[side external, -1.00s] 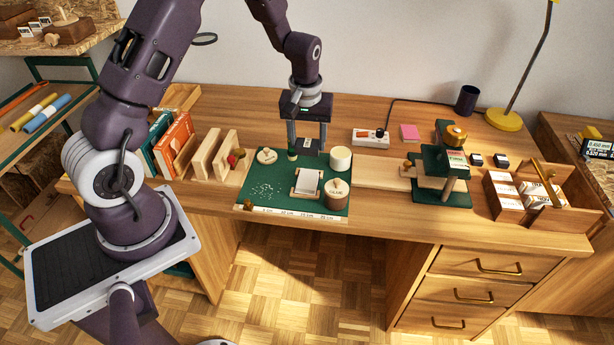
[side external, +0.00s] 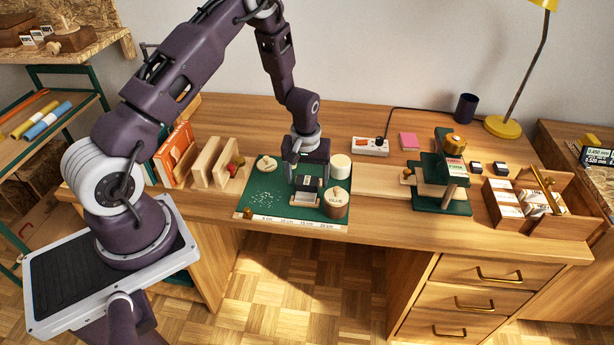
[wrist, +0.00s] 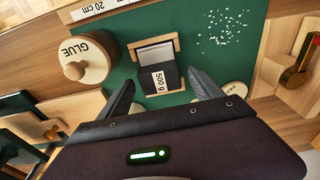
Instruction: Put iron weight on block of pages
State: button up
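The iron weight (wrist: 168,83), a dark block with a white "500 g" label, sits over the near part of the block of pages (wrist: 156,55) in the wrist view. The pages are white and lie in a small wooden cradle (wrist: 177,43). The weight appears to rest on the pages; the contact is hidden. My gripper (wrist: 160,77) has one finger on each side of the weight, with narrow strips of green seen between, so it looks open. In the side view my gripper (side external: 307,182) is low over the cradle (side external: 304,199), around the weight (side external: 306,182).
A glue pot (side external: 336,202) stands close right of the cradle, and a cream cylinder (side external: 340,167) behind it. The green mat (side external: 262,205) has white crumbs on its left. Wooden dividers (side external: 207,162) stand left, a green press (side external: 443,175) right.

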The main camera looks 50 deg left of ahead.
notch_tip(320, 180, up, 12)
jog(key=s+d, duration=0.1)
notch_tip(320, 180, up, 12)
jog(key=f+m+t, duration=0.1)
jog(key=m+t, duration=0.1)
send_over(306, 185)
jog(key=s+d, duration=0.4)
jog(key=d, duration=0.1)
jog(key=s+d+r+m+t, duration=0.1)
jog(key=s+d+r+m, duration=0.1)
jog(key=s, duration=0.4)
jog(key=s+d+r+m, duration=0.2)
jog(key=s+d+r, duration=0.1)
jog(key=s+r, duration=0.2)
jog(key=s+d+r+m+t+h, duration=0.1)
jog(key=s+d+r+m, duration=0.1)
jog(key=s, duration=0.7)
jog(key=shift+s+d+r+m+t, duration=0.15)
jog(key=shift+s+r+m+t, duration=0.15)
jog(key=shift+r+m, duration=0.35)
